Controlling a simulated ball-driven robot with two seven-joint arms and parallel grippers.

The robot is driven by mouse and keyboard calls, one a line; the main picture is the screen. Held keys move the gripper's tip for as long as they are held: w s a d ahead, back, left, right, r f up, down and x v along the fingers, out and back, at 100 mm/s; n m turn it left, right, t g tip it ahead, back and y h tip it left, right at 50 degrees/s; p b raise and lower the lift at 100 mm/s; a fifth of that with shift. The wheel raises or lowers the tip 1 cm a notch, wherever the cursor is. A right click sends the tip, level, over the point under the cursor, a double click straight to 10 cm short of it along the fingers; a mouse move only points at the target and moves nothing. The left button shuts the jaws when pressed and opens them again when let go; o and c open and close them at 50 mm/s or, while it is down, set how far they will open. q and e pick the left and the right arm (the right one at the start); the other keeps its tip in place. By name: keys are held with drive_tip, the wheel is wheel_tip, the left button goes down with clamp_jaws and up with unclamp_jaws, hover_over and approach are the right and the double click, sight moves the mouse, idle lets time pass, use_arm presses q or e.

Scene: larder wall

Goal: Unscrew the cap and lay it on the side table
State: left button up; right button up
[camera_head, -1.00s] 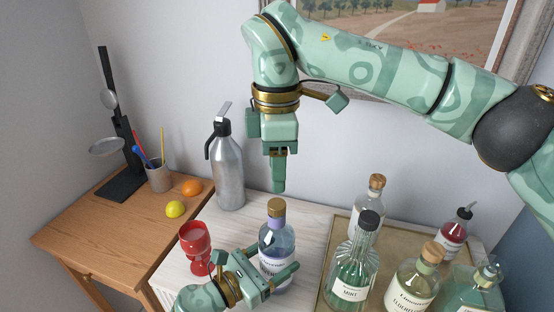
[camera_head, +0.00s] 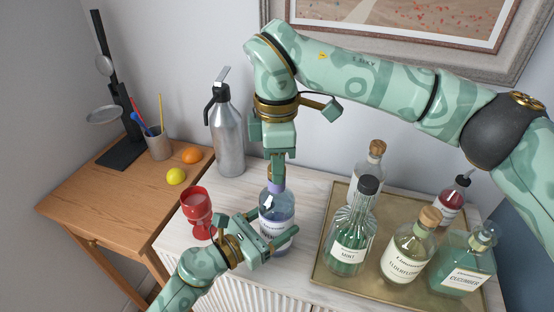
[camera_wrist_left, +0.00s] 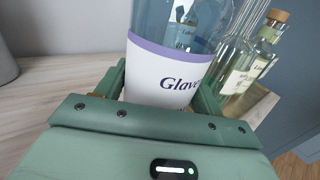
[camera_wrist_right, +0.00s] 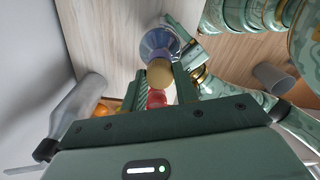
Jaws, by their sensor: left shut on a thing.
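The blue-violet bottle (camera_head: 277,210) stands upright on the pale cabinet top. My left gripper (camera_head: 279,240) is shut around its lower body; the left wrist view shows a finger on each side of its white label (camera_wrist_left: 160,78). My right gripper (camera_head: 277,182) points straight down over the bottle's neck. In the right wrist view the tan cap (camera_wrist_right: 160,72) sits between the two fingertips, which look open around it; contact is not clear. In the head view the fingers mostly hide the cap. The wooden side table (camera_head: 110,205) is at the left, with bare wood at its front.
A lemon (camera_head: 176,177), an orange (camera_head: 192,155) and a pen cup (camera_head: 158,145) stand on the side table. A red goblet (camera_head: 196,212) is close to my left gripper. A steel siphon (camera_head: 228,140) stands behind. A tray (camera_head: 330,272) with several bottles is at right.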

drive_tip(key=n, duration=0.7)
drive_tip(key=shift+r, duration=0.1)
drive_tip(key=n, duration=1)
drive_tip(key=shift+w, duration=0.1)
drive_tip(key=n, duration=1.5)
drive_tip(key=shift+n, duration=0.4)
drive_tip(key=n, duration=0.3)
drive_tip(key=shift+r, duration=0.15)
drive_tip(key=shift+r, duration=1)
